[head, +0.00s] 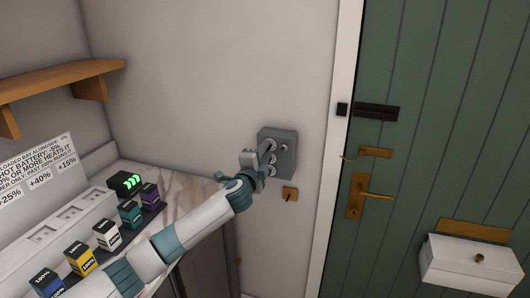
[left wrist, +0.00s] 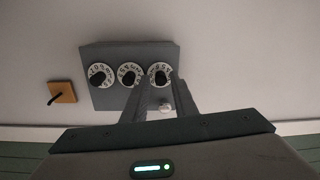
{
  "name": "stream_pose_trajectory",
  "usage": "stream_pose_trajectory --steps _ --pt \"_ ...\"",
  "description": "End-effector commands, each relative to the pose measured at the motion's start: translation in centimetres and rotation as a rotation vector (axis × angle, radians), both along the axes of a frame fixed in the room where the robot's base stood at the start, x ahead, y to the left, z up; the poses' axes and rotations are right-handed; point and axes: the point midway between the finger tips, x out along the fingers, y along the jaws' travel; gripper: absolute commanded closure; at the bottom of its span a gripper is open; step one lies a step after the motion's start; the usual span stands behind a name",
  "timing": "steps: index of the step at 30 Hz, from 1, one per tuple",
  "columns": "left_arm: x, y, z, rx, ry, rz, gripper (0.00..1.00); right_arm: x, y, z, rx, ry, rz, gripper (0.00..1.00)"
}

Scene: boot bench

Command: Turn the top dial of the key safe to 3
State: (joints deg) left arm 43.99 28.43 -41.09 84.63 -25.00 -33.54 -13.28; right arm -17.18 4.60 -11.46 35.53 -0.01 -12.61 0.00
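The grey key safe (head: 290,136) is fixed to the wall left of the door, with a column of dials down its face. In the left wrist view the safe (left wrist: 110,50) lies sideways, with three white dials with black knobs: the bottom dial (left wrist: 100,76), the middle dial (left wrist: 128,75) and the top dial (left wrist: 160,74). My left gripper (head: 266,146) is at the safe's face. In the left wrist view its fingers (left wrist: 159,82) are apart, one on each side of the top dial's knob; contact cannot be told. The dial's numbers are too small to read surely. My right gripper is out of view.
A wooden key hook (head: 290,194) is on the wall just below the safe. A green door (head: 420,120) with brass handle (head: 375,194) is at right. A counter (head: 190,183) with several labelled batteries is at left, under a wooden shelf (head: 60,79).

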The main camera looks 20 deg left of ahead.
Motion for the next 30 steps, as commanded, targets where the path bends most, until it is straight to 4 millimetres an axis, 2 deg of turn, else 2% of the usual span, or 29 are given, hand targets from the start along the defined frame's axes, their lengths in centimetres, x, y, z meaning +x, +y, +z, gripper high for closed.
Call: stream_pose_trajectory --steps 11,17,23,30 --pt "-0.1 0.0 0.0 -0.001 -0.001 0.001 0.66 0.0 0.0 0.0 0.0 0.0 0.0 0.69" --pt "-0.8 0.1 -0.1 -0.002 -0.001 0.001 0.66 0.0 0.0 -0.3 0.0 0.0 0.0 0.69" --pt "-2.8 0.1 -0.2 0.0 -0.001 -0.001 0.66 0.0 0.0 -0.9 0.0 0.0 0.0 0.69" --pt "-6.5 0.2 -0.5 0.0 -0.001 -0.001 0.66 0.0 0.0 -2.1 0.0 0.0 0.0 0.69"
